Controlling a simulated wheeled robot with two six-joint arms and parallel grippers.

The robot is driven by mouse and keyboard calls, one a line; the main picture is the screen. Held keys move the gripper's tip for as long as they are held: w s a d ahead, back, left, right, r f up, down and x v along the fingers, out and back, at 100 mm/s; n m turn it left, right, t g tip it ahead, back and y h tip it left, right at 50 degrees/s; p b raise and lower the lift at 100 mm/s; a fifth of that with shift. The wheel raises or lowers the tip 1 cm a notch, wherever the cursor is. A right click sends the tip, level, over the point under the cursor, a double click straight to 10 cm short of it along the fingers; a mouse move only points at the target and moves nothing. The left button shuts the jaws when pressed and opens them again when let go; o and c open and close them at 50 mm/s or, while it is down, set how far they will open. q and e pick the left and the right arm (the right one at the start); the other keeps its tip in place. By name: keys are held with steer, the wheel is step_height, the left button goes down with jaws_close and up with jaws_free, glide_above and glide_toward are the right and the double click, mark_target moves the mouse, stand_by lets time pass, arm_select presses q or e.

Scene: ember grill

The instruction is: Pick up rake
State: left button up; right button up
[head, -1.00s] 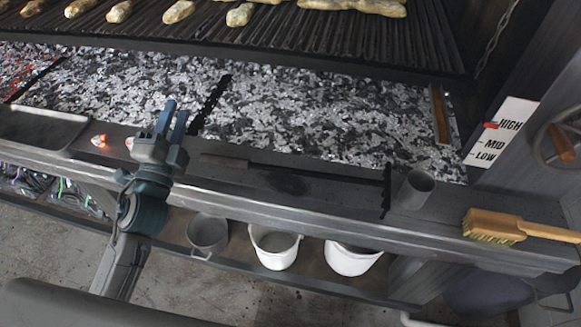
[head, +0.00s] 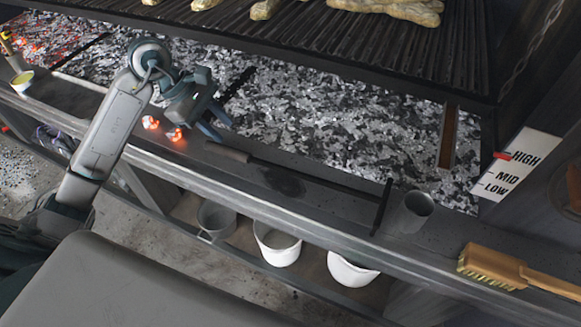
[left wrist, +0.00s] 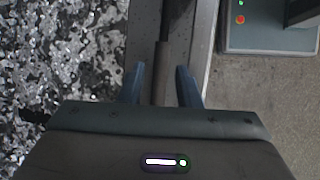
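The rake lies on the dark front ledge of the grill in the head view. Its brown handle (head: 227,152) is at the left, and a thin dark shaft runs right to a dark crosswise head (head: 381,207). My left gripper (head: 216,130) is above and just behind the handle end, fingers pointing down. In the left wrist view the two blue fingers (left wrist: 161,84) are apart, with the handle (left wrist: 161,62) showing between them. The fingers are open and not closed on it; their exact height over it is unclear. My right gripper is out of view.
Glowing embers (head: 175,134) lie on the ledge left of the gripper. A grey metal cup (head: 412,212) stands right of the rake head, and a wooden brush (head: 490,266) lies further right. Ash and coals (head: 330,115) fill the bed behind. White pots (head: 277,246) stand below.

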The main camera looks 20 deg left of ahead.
mark_target(238, 152)
arm_select(q)
steer(key=shift+y, duration=0.4)
steer(key=f, duration=0.2)
steer(key=f+p, duration=0.1)
steer(key=f, duration=0.1)
steer(key=shift+w+d+f, duration=0.1)
steer(key=shift+w+d, duration=0.15)
steer(key=shift+w+d+f, duration=0.1)
steer(key=shift+d+f, duration=0.1)
steer(key=shift+f, duration=0.3)
steer(key=shift+d+f+p, duration=0.15)
steer(key=shift+f+p, duration=0.15)
steer(key=shift+p, duration=0.2)
steer(key=p+x, duration=0.1)
steer(key=x, duration=0.2)
steer(key=shift+w+f+p, duration=0.1)
steer(key=shift+f+p, duration=0.2)
steer(key=shift+f, duration=0.05)
steer(key=shift+w+f, duration=0.1)
steer(key=shift+f, duration=0.35)
jaws_close()
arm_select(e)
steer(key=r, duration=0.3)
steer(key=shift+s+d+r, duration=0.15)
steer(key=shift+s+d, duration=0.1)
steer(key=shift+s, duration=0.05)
